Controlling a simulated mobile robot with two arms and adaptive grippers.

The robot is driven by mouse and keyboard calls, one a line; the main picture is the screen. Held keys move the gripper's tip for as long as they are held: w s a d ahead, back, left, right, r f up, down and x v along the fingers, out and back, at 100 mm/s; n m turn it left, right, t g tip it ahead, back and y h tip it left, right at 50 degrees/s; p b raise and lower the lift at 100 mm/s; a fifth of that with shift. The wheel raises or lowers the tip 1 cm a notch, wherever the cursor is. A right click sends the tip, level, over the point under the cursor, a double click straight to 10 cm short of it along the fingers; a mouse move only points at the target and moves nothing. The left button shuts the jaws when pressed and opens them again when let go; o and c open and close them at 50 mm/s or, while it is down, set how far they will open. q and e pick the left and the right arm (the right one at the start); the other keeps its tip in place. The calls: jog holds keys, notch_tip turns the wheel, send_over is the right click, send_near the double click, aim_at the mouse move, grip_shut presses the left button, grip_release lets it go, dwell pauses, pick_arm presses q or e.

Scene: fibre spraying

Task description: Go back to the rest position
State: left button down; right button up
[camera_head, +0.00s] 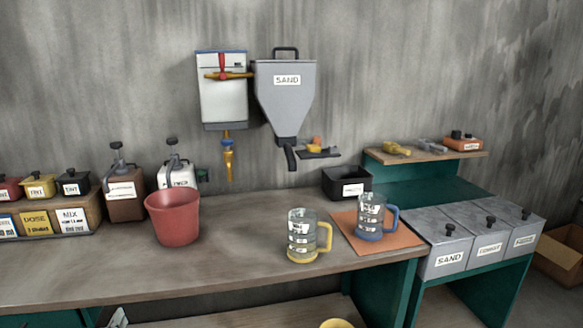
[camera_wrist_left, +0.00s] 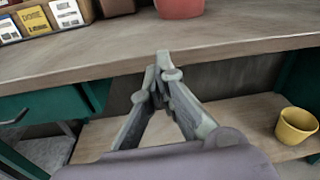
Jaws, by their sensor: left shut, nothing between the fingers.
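My left gripper (camera_wrist_left: 162,72) is shut and empty in the left wrist view. Its fingertips meet in front of the bench's front edge, with the lower shelf behind and below them. In the head view only a small grey part, likely this gripper (camera_head: 118,318), shows at the bottom left, below the bench edge. My right gripper is not in view. The workbench (camera_head: 100,273) runs across the head view. A red bucket (camera_head: 173,220) stands on it, apart from my gripper.
A yellow-handled jug (camera_head: 302,238) stands near the bench's front edge; a blue-handled jug (camera_head: 370,218) stands on an orange mat (camera_head: 400,240). A sand hopper (camera_head: 285,100) hangs on the wall. A yellow cup (camera_wrist_left: 296,126) is on the lower shelf (camera_wrist_left: 235,112). Grey bins (camera_head: 448,247) stand right.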

pick_arm(q)
jog(key=s+a+f+n+g, duration=0.1)
jog(key=s+f+n+g, duration=0.3)
jog(key=f, duration=0.7)
jog(key=s+f+n+g, duration=0.15)
jog(key=f+n, duration=0.35)
jog(key=f, duration=0.6)
jog(key=s+d+f+n+g, duration=0.35)
jog(key=s+f+n, duration=0.35)
jog(key=s+f, duration=0.7)
jog(key=s+d+f+n+g+h, duration=0.1)
jog(key=s+d+f+n, duration=0.3)
jog(key=s, duration=0.6)
jog(key=s+d+f+n+g+h, duration=0.1)
jog(key=s+d+f+n+g, duration=0.2)
jog(key=s+d+f+n, duration=0.2)
jog(key=s+d+f+n+g, duration=0.3)
jog(key=s+f, duration=0.6)
jog(key=s, duration=0.6)
jog(key=d+n, duration=0.2)
jog(key=shift+s+f+n+h, duration=0.2)
jog(key=shift+f+n+h, duration=0.1)
jog(key=shift+h, duration=0.1)
